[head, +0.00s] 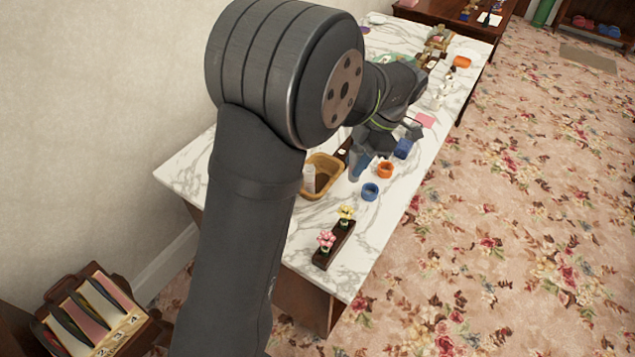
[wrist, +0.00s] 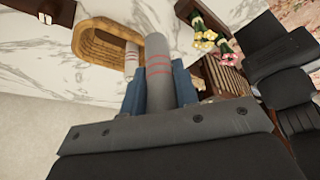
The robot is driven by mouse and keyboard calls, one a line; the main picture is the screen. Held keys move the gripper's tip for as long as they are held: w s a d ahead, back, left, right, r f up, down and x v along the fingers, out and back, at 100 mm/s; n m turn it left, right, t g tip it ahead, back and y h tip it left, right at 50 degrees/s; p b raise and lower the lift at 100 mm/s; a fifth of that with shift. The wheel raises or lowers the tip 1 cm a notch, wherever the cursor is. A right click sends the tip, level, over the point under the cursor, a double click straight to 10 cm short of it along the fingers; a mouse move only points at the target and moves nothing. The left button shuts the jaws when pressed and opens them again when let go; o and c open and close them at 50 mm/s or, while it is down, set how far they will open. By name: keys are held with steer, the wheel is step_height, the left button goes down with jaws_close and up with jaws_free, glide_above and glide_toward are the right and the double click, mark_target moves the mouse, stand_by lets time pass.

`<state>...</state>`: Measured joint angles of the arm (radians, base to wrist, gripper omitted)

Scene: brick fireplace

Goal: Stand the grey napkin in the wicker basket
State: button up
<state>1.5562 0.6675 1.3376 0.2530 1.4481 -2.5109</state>
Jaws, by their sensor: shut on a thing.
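The grey napkin (wrist: 158,70) is a rolled cylinder with red stripes near its middle. My gripper (wrist: 160,95) is shut on it, with one blue finger on each side. The wicker basket (wrist: 88,42) is beyond it, up and to the left in the wrist view. In the head view the basket (head: 326,190) stands on the marble table, and my gripper (head: 358,165) is just to its right. A pale roll (head: 309,178) stands in the basket, and it shows in the wrist view (wrist: 131,58) with red stripes. The held napkin is hard to make out in the head view.
An orange ring-shaped item (head: 385,170) and a blue one (head: 370,192) are right of the basket. A dark wooden holder with pink and yellow flowers (head: 334,243) is at the table's near end. A dark blue item (head: 403,149) and a pink square (head: 425,121) are farther back. Bare marble (head: 300,232) lies before the basket.

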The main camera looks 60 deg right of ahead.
steer(key=shift+w+d+f, duration=0.35)
steer(key=shift+w+f, duration=1.5)
steer(key=shift+w, duration=0.05)
steer(key=shift+w+d+f, duration=0.4)
steer(key=shift+w+f, duration=1.4)
steer(key=shift+w, duration=0.1)
steer(key=shift+w+d+f, duration=0.35)
steer(key=shift+w+f, duration=1.5)
steer(key=shift+w, duration=0.05)
steer(key=shift+f, duration=0.1)
steer(key=o, duration=0.7)
steer(key=v, duration=1.2)
